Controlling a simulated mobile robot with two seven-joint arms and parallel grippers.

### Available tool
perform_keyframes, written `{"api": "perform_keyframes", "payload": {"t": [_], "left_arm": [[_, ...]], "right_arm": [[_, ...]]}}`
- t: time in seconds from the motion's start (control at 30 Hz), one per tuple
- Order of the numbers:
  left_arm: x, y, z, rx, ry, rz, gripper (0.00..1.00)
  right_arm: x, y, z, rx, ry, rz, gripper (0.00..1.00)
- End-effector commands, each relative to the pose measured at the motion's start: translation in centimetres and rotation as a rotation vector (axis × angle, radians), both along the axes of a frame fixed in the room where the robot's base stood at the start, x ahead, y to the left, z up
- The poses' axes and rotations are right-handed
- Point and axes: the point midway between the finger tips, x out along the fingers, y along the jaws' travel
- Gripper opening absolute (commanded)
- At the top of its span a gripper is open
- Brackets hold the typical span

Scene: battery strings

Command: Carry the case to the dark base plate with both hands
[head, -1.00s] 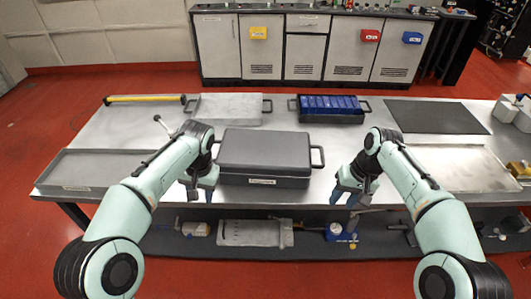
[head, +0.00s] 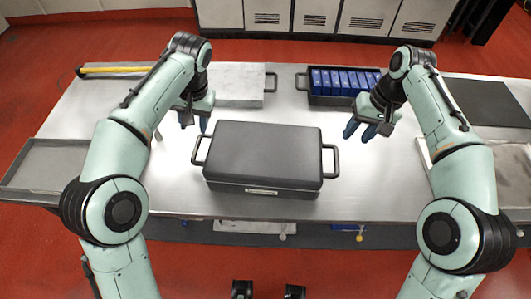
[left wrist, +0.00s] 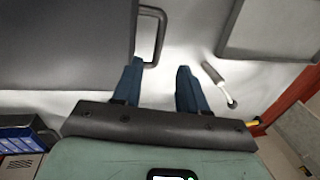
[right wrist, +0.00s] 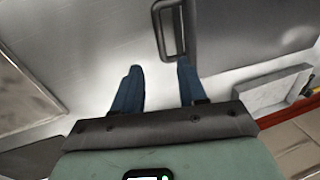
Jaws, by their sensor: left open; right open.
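The dark grey closed case (head: 262,155) lies flat on the metal table, with a loop handle at each end. My left gripper (head: 193,121) is open and empty above the table, just behind the left handle (head: 200,150). In the left wrist view this handle (left wrist: 158,35) is ahead of the open fingers (left wrist: 158,80). My right gripper (head: 360,131) is open and empty, behind and right of the right handle (head: 336,160). In the right wrist view that handle (right wrist: 160,35) is ahead of the fingers (right wrist: 157,82), untouched. The dark base plate (head: 490,102) lies flat at the table's right rear.
A dark tray (head: 315,100) with several blue cells stands behind the case, beside a pale grey slab (head: 240,85) with a handle. A shallow grey tray (head: 45,165) is at the left and a light metal tray (head: 510,165) at the right. Bare table surrounds the case.

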Motion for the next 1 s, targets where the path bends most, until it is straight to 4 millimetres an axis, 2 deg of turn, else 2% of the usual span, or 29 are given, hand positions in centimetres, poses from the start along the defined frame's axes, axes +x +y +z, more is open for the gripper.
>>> {"api": "perform_keyframes", "payload": {"t": [0.17,0.27,0.7,0.83,1.0], "left_arm": [[0.0,0.1,-0.5,0.001,0.002,-0.001,0.42],[0.0,0.3,-1.5,0.001,0.004,0.0,0.42],[0.0,2.0,-9.6,0.001,0.005,0.001,0.42],[0.0,2.3,-11.5,0.001,0.004,0.001,0.42],[0.1,2.5,-12.8,0.0,0.001,-0.001,0.42]], "right_arm": [[0.0,0.1,-0.5,0.0,0.002,0.0,0.42],[0.0,0.3,-1.5,-0.001,0.004,0.001,0.42],[0.0,1.9,-9.6,-0.001,0.004,0.001,0.42],[0.0,2.3,-11.5,-0.001,0.004,0.001,0.42],[0.1,2.5,-12.8,0.0,0.001,0.0,0.42]]}}
